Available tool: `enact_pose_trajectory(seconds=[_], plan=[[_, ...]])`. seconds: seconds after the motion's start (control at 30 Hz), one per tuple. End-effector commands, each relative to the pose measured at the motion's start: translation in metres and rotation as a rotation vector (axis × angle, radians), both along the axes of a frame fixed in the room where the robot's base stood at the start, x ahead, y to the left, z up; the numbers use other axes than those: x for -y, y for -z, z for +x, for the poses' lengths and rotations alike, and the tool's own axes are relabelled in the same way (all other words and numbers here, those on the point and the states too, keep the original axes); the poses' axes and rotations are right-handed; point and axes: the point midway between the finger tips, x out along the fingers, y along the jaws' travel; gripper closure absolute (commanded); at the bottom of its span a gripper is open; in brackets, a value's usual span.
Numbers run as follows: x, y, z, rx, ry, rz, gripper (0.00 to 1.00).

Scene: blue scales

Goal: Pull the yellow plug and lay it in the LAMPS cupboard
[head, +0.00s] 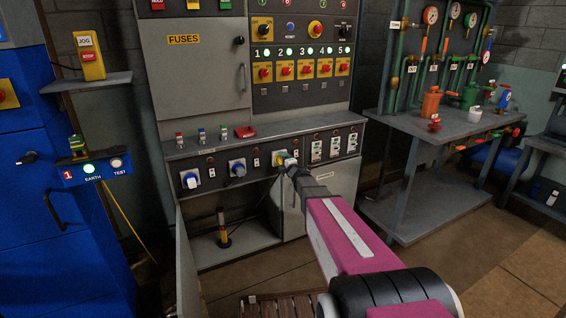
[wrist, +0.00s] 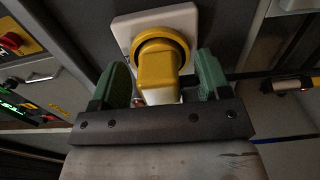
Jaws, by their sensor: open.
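The yellow plug (wrist: 158,70) sits in a round yellow-ringed socket on a white plate (wrist: 184,19) in the wrist view. In the head view its socket (head: 281,157) is on the lower panel strip, mostly behind my gripper (head: 289,166). My gripper's two green fingers (wrist: 161,85) are open, one on each side of the plug; I cannot tell whether they touch it. Below the strip is an open cupboard bay (head: 205,245). To its right is a grey front (head: 345,187) with a small label too small to read, so I cannot tell which is LAMPS.
White and blue plugs (head: 190,180) sit in sockets left of my gripper. A yellow-and-black post (head: 222,228) stands in the open bay. A grey door edge (head: 186,265) juts out at its left. A slatted wooden surface (head: 280,306) lies low in front. A pipe bench (head: 440,125) stands right.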

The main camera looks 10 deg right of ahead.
Motion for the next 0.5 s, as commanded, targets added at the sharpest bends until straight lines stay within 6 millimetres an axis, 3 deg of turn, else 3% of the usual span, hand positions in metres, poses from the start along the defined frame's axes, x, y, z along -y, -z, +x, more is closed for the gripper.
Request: enact_pose_trajectory(seconds=[0.1,0.3,0.33,0.5], plan=[[0.0,0.0,0.0,0.0,0.0,0.0,0.3],[0.0,0.0,0.0,0.0,0.0,0.0,0.95],[0.0,0.0,0.0,0.0,0.0,0.0,1.0],[0.0002,-0.0001,-0.001,0.0,0.0,0.0,1.0]])
